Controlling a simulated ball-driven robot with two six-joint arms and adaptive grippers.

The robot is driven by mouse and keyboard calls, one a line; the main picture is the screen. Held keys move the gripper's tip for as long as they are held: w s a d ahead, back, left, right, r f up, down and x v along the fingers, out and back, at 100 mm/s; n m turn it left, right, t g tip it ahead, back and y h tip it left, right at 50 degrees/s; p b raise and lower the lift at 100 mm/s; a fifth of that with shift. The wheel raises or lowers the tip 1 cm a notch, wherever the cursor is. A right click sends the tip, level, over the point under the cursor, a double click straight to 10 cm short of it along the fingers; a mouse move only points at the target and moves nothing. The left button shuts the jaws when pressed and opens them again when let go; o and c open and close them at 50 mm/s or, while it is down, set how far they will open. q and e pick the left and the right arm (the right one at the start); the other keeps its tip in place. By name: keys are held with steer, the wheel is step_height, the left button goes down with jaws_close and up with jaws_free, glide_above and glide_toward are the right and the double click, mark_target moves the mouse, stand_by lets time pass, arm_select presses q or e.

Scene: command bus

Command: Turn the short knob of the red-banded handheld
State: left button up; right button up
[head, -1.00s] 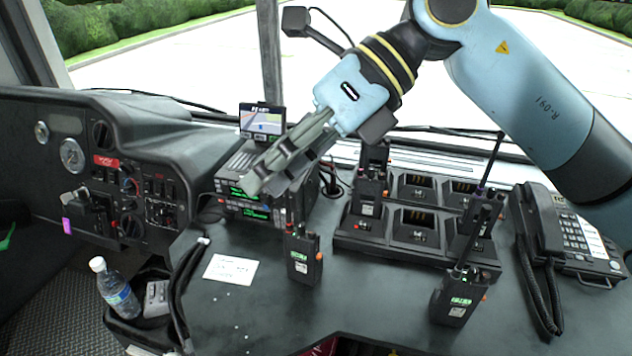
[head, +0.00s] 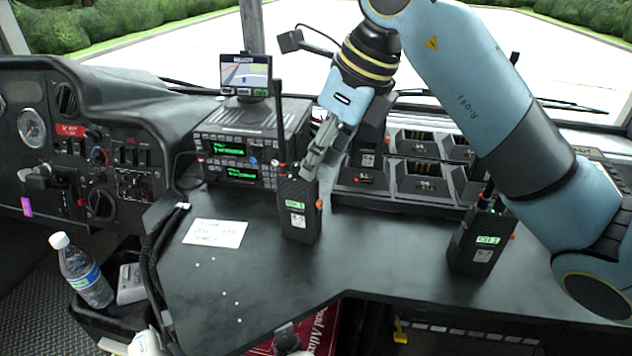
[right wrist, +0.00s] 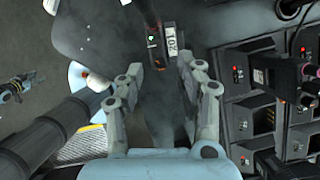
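A black handheld radio (head: 299,222) stands upright on the dark desk, with a long antenna and a green-lit display. A small red mark shows low on its antenna; I take it for the red-banded one. An orange button shows on its right side. My right gripper (head: 318,165) is just above and beside its top, pointing down, and hides part of the top, so the short knob cannot be made out. In the right wrist view the gripper (right wrist: 160,73) has its fingers apart, and the handheld (right wrist: 156,45) lies beyond the fingertips.
Another handheld (head: 478,240) stands at right, near my right arm. A charger rack (head: 385,205) is behind. A radio stack (head: 238,165) with a screen (head: 245,75) stands at back left. A paper card (head: 215,232) lies left. The desk front is mostly clear.

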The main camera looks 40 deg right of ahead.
steer(key=shift+b+x, duration=0.3)
steer(key=shift+x, duration=0.45)
steer(key=shift+c, duration=0.4)
jaws_close()
steer(key=shift+a+f+m+b, duration=0.1)
steer(key=shift+m+b, duration=0.25)
steer(key=shift+m, duration=0.15)
steer(key=shift+m+h, duration=0.3)
steer(key=shift+m, duration=0.1)
